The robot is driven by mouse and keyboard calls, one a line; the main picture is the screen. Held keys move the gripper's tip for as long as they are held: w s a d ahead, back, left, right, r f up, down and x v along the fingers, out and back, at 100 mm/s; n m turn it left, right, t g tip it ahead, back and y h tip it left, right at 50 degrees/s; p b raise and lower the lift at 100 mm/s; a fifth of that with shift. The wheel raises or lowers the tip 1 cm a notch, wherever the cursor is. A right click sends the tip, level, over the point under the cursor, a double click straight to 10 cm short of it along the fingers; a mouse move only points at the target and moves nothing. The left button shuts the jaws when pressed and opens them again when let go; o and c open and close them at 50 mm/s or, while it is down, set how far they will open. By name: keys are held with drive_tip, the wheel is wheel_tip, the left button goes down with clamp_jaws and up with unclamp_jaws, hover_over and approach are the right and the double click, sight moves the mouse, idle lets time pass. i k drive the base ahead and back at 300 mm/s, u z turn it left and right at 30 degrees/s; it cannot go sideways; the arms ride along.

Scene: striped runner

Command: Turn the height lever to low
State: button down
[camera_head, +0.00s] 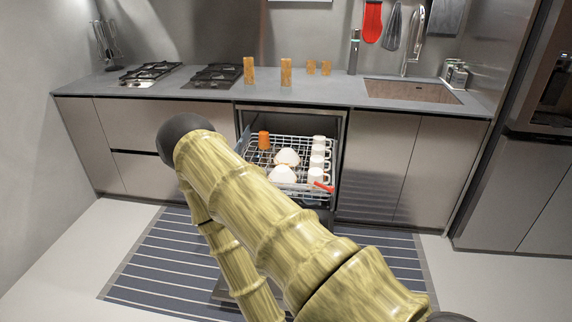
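The dishwasher (340,130) stands open under the counter, with its wire rack (250,157) pulled out. A small red lever-like piece (323,187) sits at the rack's front right corner. It is the only part I see that looks like the height lever, and it lies nearly flat, tilting slightly down to the right. I cannot tell its setting. My bamboo-patterned arm crosses the front of the view and covers the rack's left front and part of the space below. My gripper is not visible, so its distance from the lever does not show.
The rack holds an orange cup (264,140), white bowls (287,157) and a row of white cups (318,150). A striped runner (150,265) covers the floor in front. Closed cabinets (375,165) flank the dishwasher. Open floor lies at the right.

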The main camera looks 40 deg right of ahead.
sight(323, 186)
drive_tip(key=z, duration=0.1)
drive_tip(key=i, duration=0.8)
drive_tip(key=z, duration=1.1)
drive_tip(key=i, duration=0.65)
drive_tip(key=z, duration=0.6)
